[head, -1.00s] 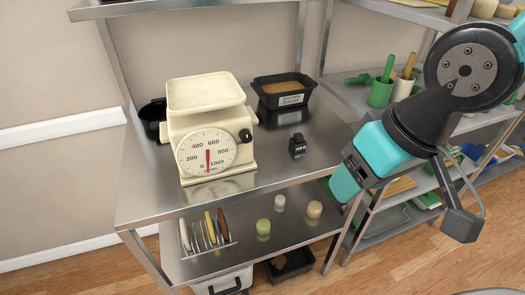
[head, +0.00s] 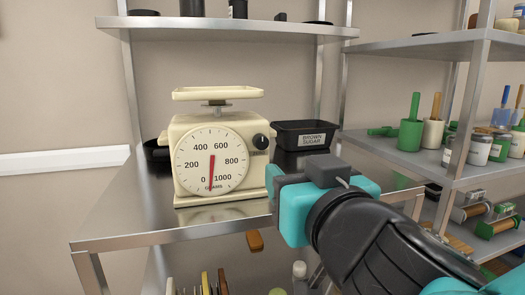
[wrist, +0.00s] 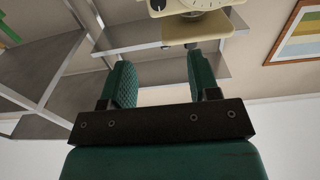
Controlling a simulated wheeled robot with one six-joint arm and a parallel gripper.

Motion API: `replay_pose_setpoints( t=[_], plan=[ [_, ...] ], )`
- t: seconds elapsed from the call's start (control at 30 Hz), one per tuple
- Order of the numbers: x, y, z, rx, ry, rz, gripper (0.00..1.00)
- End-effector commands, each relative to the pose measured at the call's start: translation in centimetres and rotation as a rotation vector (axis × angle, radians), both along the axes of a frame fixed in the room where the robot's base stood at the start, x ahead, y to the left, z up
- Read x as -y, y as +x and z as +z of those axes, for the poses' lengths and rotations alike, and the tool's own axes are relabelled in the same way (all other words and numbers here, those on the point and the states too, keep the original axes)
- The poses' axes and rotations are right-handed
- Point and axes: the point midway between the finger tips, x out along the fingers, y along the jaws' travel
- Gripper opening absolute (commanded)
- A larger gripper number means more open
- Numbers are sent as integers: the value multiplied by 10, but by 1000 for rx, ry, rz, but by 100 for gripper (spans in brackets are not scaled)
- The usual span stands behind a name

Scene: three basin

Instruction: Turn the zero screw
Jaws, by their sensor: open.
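The cream kitchen scale (head: 180,135) stands upright on the steel shelf, with a flat pan (head: 218,93) on top. Its round dial (head: 230,160) faces me, and the red needle (head: 211,175) hangs down between 0 and 1000. The zero screw, a black knob (head: 261,142), is on the scale's front, right of the dial's top. My gripper (head: 271,188) is in front of the shelf, below and right of the knob, apart from the scale. In the wrist view my gripper (wrist: 159,62) is open and empty; the scale shows upside down beyond it, with the knob (wrist: 157,4) at the top edge.
A black brown sugar bin (head: 306,136) stands right of the scale, and a dark container (head: 156,152) is behind its left side. The steel shelf (head: 125,215) is clear at front left. An upper shelf (head: 230,31) runs above the scale.

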Motion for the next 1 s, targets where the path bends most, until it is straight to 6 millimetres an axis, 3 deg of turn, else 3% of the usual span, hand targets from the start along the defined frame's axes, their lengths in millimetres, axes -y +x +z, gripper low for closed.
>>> replay_pose_setpoints(
  t=[0.17, 0.5, 0.7, 1.0],
  plan=[
    [-4, 26, 6, -7, -7, -8, 56],
    [-25, 103, 5, -7, -2, -9, 56],
    [-36, 139, 3, -6, -3, -6, 56],
    [-43, 159, 1, -6, -3, -3, 56]
  ],
)
